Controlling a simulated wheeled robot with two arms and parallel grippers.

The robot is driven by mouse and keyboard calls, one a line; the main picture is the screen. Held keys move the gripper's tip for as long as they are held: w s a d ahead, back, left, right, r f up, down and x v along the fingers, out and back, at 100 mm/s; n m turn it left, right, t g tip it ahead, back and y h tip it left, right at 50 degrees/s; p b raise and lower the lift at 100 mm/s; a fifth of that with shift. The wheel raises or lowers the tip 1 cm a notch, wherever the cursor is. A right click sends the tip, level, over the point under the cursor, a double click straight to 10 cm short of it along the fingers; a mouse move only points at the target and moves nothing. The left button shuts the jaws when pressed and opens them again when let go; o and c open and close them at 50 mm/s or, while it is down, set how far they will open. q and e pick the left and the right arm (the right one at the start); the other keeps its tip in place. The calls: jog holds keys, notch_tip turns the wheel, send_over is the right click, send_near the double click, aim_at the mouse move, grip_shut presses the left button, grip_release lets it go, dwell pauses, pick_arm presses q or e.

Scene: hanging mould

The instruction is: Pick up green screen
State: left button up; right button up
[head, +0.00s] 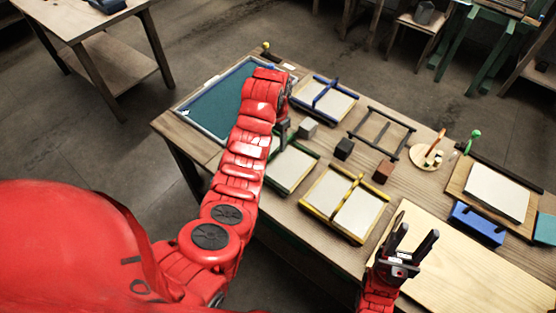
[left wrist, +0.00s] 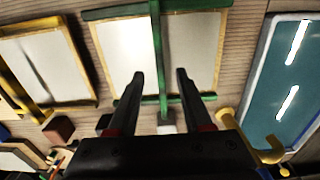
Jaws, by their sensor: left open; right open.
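The green screen (head: 290,168) lies on the wooden table, a pale panel in a frame with green bars; my left arm hides part of it in the head view. In the left wrist view it (left wrist: 130,48) fills the top middle, its green centre bar running between my finger lines. My left gripper (left wrist: 160,75) is open and empty over it; in the head view the gripper (head: 283,132) is at the screen's far end, mostly covered by my wrist. Contact with the bar cannot be told. My right gripper (head: 412,246) is open and empty above the front right of the table.
A yellow-barred screen (head: 337,212) lies right of the green one and a blue-barred screen (head: 342,105) behind. A teal-filled tray (head: 207,113) is at the left. Grey (head: 308,127), black (head: 344,148) and brown (head: 383,171) blocks stand near. A pale board (head: 480,270) lies at front right.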

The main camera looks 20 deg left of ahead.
aim_at(278, 148)
pick_arm(q)
jog(key=shift+w+f, duration=0.1)
jog(key=shift+f, duration=0.3)
jog(key=shift+w+d+f+p, duration=0.1)
jog(key=shift+w+f+p, duration=0.1)
jog(key=shift+f+p, duration=0.4)
jog(key=shift+w+d+f+p, duration=0.1)
jog(key=shift+w+f+p, duration=0.1)
jog(key=shift+f, duration=1.35)
jog(key=shift+c, duration=0.2)
grip_shut()
